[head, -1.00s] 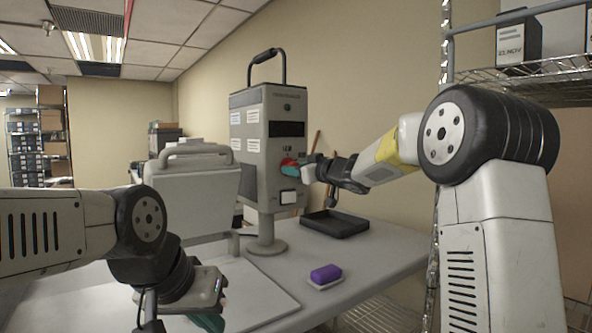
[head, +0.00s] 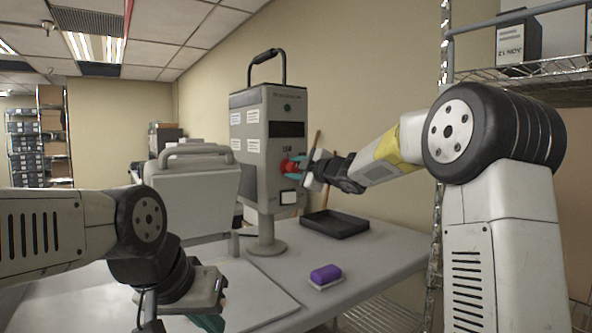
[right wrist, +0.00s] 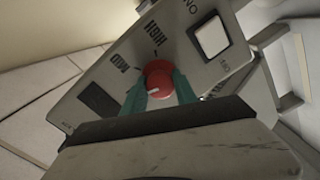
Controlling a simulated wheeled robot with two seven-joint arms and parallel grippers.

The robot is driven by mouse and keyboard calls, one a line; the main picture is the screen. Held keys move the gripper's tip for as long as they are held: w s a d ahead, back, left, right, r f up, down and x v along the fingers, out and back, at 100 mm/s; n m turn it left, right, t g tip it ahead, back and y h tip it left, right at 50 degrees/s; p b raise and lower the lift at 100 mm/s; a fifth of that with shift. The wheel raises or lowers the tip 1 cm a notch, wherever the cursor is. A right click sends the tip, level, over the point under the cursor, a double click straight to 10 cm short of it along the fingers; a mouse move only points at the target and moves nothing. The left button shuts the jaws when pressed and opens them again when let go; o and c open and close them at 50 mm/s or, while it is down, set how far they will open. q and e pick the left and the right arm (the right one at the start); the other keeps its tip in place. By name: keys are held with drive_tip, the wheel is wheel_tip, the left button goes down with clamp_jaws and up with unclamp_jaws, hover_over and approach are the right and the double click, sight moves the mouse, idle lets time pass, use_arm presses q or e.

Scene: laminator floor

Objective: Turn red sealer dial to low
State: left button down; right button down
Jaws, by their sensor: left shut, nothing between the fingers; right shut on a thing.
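The red dial (right wrist: 158,79) is on the grey face of the sealer (right wrist: 85,85), between the two teal fingers of my right gripper (right wrist: 160,90), which is shut on it. No LOW label is readable; the left finger covers part of the panel there. In the head view the sealer (head: 254,130) stands upright on a round foot, with the red dial (head: 285,167) at its front. My left gripper (head: 212,323) is shut and empty, low over the table.
A white rocker switch (right wrist: 211,37) sits close to the dial. A black tray (head: 335,224) and a purple block (head: 326,273) on a pale base are on the table (head: 385,250). A grey machine (head: 192,195) stands left of the sealer. A wire shelf (head: 540,72) is at right.

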drive_tip(key=shift+f+n, duration=0.15)
drive_tip(key=shift+n, duration=1.35)
drive_tip(key=c, duration=1)
unclamp_jaws()
drive_tip(key=shift+s+d, duration=0.2)
drive_tip(key=shift+s, duration=0.05)
drive_tip(key=v, duration=0.7)
drive_tip(key=shift+s, duration=0.15)
